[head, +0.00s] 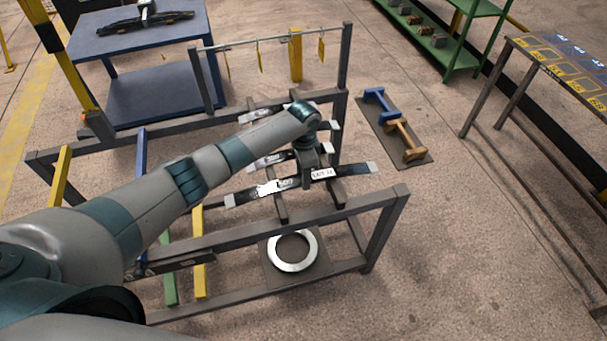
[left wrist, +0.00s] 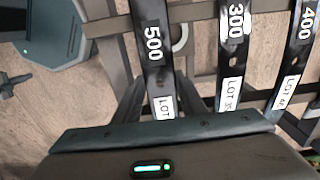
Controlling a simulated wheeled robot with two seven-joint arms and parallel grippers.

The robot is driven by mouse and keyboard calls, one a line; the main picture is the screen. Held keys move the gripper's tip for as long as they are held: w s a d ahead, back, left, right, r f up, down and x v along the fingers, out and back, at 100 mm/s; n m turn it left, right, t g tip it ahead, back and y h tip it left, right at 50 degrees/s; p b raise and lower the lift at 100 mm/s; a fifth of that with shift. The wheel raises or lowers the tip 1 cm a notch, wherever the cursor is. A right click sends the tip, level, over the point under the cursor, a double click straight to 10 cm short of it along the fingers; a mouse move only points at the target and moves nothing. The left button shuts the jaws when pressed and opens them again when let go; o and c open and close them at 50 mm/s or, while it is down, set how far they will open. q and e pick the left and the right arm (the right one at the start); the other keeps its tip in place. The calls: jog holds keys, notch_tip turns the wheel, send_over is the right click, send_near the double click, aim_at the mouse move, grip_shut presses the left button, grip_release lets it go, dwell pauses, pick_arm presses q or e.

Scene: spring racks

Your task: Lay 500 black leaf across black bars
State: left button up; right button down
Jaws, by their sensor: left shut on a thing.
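The 500 black leaf (head: 356,170) is a long dark strip with pale ends, the nearest of several similar leaves. Its white "500" and a partly hidden LOT label show in the left wrist view (left wrist: 152,45). My left gripper (head: 307,178) points down and is shut on this leaf near its middle. The leaf's fingers (left wrist: 157,105) flank it in the wrist view. The leaf spans over two black bars, the left one (head: 281,207) and the right one (head: 338,190). I cannot tell whether it touches them. My right gripper is out of view.
The 300 leaf (left wrist: 233,50) and 400 leaf (left wrist: 298,50) lie alongside. The grey rack frame (head: 385,205) surrounds the bars, with yellow (head: 60,178), blue (head: 140,160) and green bars at left. A pale ring (head: 312,250) is below.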

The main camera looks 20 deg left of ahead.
pick_arm(q)
jog(key=shift+w+f, duration=0.1)
jog(key=shift+f, duration=0.15)
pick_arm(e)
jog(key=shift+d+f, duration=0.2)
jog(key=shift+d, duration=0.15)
pick_arm(q)
jog(key=shift+f+b, duration=0.3)
jog(key=shift+b, duration=0.1)
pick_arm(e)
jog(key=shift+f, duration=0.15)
pick_arm(q)
jog(key=o, duration=1.2)
jog(key=shift+o, duration=0.2)
jog(key=shift+s+f, duration=0.15)
jog(key=shift+s, duration=0.1)
jog(key=shift+w+r, duration=0.1)
jog(key=shift+r, duration=0.55)
notch_tip(320, 180, up, 16)
jog(key=b, duration=0.4)
jog(key=shift+r, duration=0.2)
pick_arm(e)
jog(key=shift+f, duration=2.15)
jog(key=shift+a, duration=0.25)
